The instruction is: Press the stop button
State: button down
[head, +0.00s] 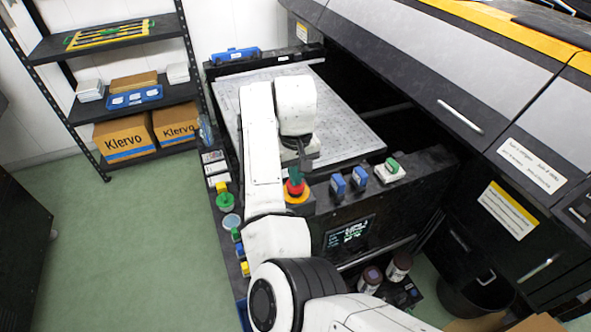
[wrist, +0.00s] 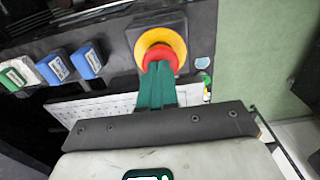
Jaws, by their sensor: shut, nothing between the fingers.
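The stop button is a red mushroom head (head: 295,189) on a yellow ring (head: 290,198), on the front rim of the machine. In the wrist view the red button (wrist: 165,54) sits inside its yellow ring (wrist: 152,38) on a dark square box. My gripper (head: 295,172) is shut and empty, its green fingers pointing down at the button in the head view. In the wrist view the closed fingertips of my gripper (wrist: 160,66) overlap the lower edge of the red cap. I cannot tell whether they touch it.
Blue blocks (head: 338,185) and a green-topped block (head: 392,166) stand right of the button. A green round knob (head: 225,200) and small bottles line the left edge. A perforated metal plate (head: 345,130) lies behind. Green floor is clear at left.

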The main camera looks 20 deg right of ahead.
jog(key=shift+s+f, duration=0.15)
jog(key=shift+f, duration=0.55)
jog(key=shift+s+f, duration=0.1)
jog(key=shift+f, duration=0.55)
jog(key=shift+w+r+p, duration=0.1)
jog(key=shift+r+p, duration=0.4)
jog(key=shift+r, duration=0.05)
notch_tip(320, 180, up, 15)
jog(key=p, duration=0.3)
jog(key=shift+w+f, duration=0.2)
